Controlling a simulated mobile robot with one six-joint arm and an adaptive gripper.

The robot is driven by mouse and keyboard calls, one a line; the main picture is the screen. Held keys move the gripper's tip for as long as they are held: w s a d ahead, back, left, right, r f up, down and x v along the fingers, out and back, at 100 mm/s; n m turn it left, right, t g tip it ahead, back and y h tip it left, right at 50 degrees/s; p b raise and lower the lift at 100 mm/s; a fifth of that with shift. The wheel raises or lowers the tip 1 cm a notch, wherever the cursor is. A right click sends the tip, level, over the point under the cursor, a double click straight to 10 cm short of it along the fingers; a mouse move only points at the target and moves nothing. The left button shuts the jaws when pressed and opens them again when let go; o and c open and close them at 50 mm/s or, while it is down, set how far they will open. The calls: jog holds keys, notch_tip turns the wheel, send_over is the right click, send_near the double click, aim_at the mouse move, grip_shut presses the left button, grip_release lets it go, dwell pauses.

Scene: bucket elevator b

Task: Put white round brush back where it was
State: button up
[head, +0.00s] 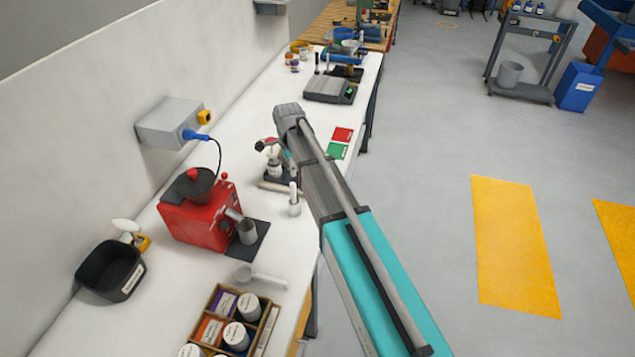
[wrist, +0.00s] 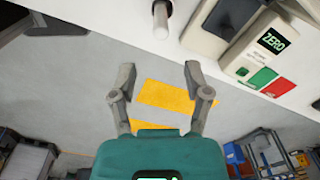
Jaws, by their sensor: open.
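My gripper (wrist: 158,75) is open in the wrist view, with its two grey fingers wide apart and nothing between them. Floor shows beyond the fingers. A pale round-ended piece (wrist: 162,20) is just past the fingertips at the bench edge; I cannot tell whether it is the white round brush. In the head view a pale upright piece with a rounded foot (head: 294,205) is near the bench edge below my arm. A white oval-headed item (head: 125,226) is beside the black bin by the wall. I cannot tell which is the brush. My arm hides part of the bench.
A red grinder (head: 192,220) stands on the white bench (head: 212,275), with a black bin (head: 110,270) and a box of jars (head: 268,325) nearby. Green (head: 337,151) and red cards lie farther back. A scale (wrist: 245,30) shows in the wrist view.

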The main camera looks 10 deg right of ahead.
jog(key=s+d+n, duration=0.8)
jog(key=s, duration=0.3)
jog(key=s+d+n, duration=0.8)
jog(key=s+n, duration=0.1)
jog(key=s, duration=0.2)
jog(key=shift+s+d, duration=0.15)
notch_tip(320, 180, down, 9)
jog(key=b, duration=0.8)
jog(key=shift+r, duration=0.2)
